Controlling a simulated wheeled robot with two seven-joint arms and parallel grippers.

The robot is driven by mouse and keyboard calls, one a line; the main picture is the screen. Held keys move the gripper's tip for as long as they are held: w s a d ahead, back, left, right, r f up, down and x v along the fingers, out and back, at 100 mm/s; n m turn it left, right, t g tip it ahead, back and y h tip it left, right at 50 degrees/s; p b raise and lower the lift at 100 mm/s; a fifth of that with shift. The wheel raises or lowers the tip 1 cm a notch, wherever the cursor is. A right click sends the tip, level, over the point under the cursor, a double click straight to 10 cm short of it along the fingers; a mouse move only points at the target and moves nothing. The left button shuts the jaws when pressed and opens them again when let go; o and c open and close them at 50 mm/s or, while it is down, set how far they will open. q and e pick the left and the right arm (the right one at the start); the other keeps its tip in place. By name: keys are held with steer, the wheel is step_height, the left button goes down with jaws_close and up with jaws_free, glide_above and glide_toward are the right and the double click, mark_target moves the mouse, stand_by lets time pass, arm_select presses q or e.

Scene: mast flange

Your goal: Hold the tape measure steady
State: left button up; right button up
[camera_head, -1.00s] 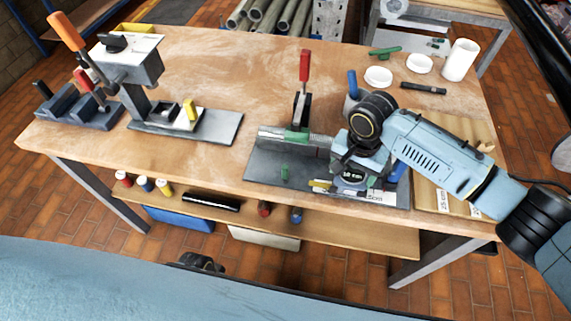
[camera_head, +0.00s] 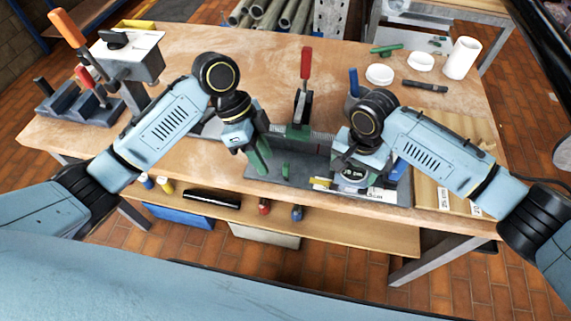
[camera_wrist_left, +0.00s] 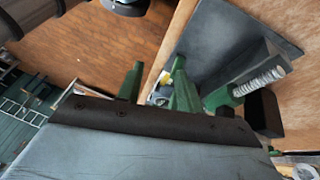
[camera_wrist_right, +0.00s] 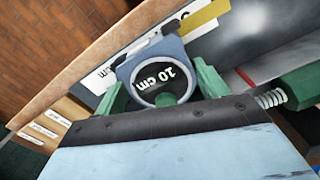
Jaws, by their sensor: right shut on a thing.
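The tape measure (camera_head: 352,175) is a small blue-grey case with a round black "10 cm" label. It sits at the front right of a dark grey fixture plate (camera_head: 275,171). In the right wrist view the tape measure (camera_wrist_right: 148,57) is between the green fingers of my right gripper (camera_wrist_right: 162,88), which is shut on it. In the head view my right gripper (camera_head: 362,163) partly hides the case. My left gripper (camera_head: 259,155) is over the plate's left part, apart from the tape measure. Its green fingers stand apart and empty in the left wrist view (camera_wrist_left: 157,82).
A red-handled toggle clamp (camera_head: 305,75) stands on the fixture behind the grippers. A second fixture with an orange-handled clamp (camera_head: 68,30) is at the left. White rings (camera_head: 380,74), a white cylinder (camera_head: 461,58) and a black marker (camera_head: 425,86) lie at the back right. The table's back middle is clear.

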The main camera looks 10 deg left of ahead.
mark_target(285, 167)
arm_select(q)
step_height(285, 167, up, 4)
steer(key=w+m+t, duration=0.2)
steer(key=x, duration=1.1)
steer(key=shift+w+f, duration=0.2)
steer(key=shift+f, duration=0.05)
steer(key=shift+c, duration=0.2)
jaws_close()
